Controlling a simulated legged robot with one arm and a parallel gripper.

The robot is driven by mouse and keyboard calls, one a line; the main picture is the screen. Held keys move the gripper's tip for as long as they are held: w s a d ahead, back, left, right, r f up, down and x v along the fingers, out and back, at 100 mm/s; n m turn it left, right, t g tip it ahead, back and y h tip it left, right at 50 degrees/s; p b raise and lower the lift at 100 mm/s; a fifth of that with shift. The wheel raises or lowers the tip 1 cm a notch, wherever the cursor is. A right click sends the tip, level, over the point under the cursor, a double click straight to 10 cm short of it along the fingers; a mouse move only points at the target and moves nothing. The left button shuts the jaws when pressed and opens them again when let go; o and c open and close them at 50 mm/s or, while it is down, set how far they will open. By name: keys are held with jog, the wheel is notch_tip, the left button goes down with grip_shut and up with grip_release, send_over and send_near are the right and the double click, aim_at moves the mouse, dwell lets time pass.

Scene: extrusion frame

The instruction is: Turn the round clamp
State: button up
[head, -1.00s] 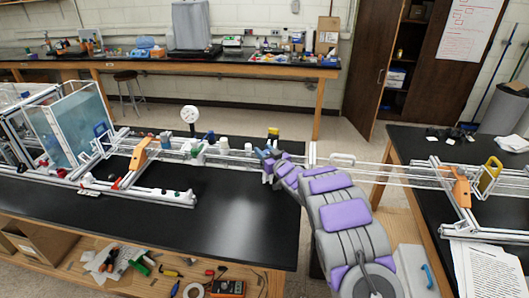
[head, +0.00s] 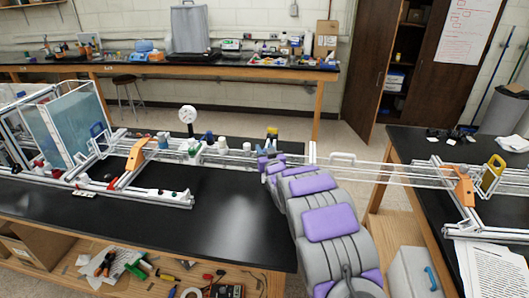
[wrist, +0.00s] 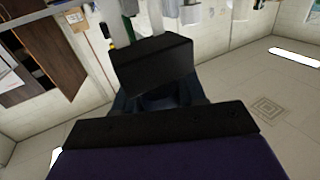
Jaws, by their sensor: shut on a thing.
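My gripper (head: 268,162) is at the long white rail (head: 345,165), near its middle, at the far end of my purple and grey arm. In the wrist view its black jaws (wrist: 155,95) are shut on a dark part, which I take to be the round clamp. The jaws hide most of that part, so its shape and angle cannot be told. A yellow and black piece (head: 272,133) stands up just behind my gripper in the head view.
An orange bracket (head: 136,155) is farther left, another (head: 464,188) at right. The black bench top (head: 235,215) is clear in front.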

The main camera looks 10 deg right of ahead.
jog(key=o, duration=1)
jog(key=shift+c, duration=0.2)
jog(key=s+d+p, duration=0.2)
jog(key=s, duration=1.5)
jog(key=shift+s, duration=0.1)
jog(key=s+r+g+h, duration=0.1)
jog(key=s+g, duration=0.8)
jog(key=s, duration=1.6)
jog(key=s+a+r+m+g+h, duration=0.1)
jog(key=s+r+g, duration=0.3)
jog(key=s, duration=2.1)
jog(key=g, duration=0.6)
jog(key=shift+a+r+g, duration=0.15)
jog(key=shift+a+g, duration=0.1)
jog(key=shift+g, duration=0.05)
